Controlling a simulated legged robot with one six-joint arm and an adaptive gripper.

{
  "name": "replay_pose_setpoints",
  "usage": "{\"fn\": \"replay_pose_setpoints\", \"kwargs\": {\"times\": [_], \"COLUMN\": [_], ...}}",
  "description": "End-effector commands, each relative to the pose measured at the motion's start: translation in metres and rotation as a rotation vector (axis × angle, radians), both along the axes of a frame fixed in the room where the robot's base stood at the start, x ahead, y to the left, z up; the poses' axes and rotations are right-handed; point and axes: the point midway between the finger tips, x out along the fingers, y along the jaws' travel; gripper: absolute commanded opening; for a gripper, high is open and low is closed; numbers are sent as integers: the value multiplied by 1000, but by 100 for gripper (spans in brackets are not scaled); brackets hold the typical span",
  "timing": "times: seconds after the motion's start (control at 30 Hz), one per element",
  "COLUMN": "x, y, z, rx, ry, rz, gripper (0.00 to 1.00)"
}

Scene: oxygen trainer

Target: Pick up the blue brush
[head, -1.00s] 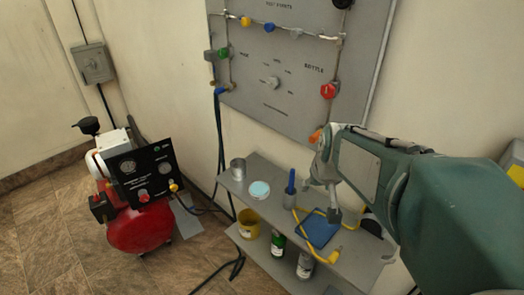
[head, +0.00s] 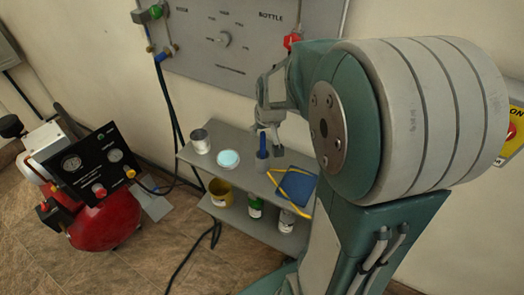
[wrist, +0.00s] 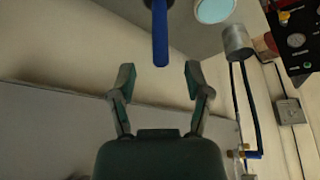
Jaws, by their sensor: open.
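The blue brush (head: 262,141) stands upright in a small grey cup (head: 262,163) on the top shelf, its blue handle upward. In the wrist view the handle (wrist: 160,38) hangs in from the top, centred between the fingers; its tip is just short of the line between the fingertips. My gripper (head: 267,128) is open and empty, right by the handle's top. In the wrist view both fingers (wrist: 160,78) are spread wide, with no contact visible. The brush's lower end is hidden in the cup.
On the grey shelf (head: 245,176) are a metal can (head: 200,142), a pale-blue-topped round item (head: 228,159) and a blue pad (head: 298,187) with a yellow loop. A yellow bucket (head: 220,193) and bottles stand below. The panel (head: 225,70) rises behind.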

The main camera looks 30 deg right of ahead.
Motion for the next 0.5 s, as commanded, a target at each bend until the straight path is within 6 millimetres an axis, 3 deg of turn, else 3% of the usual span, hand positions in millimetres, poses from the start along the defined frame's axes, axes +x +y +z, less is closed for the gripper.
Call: {"fn": "replay_pose_setpoints", "kwargs": {"times": [0.3,0.5], "x": [14,19], "y": [-3,-4], "z": [-40,-50], "rx": [2,-1], "ry": [2,-3], "rz": [-1,0], "gripper": [64,64]}}
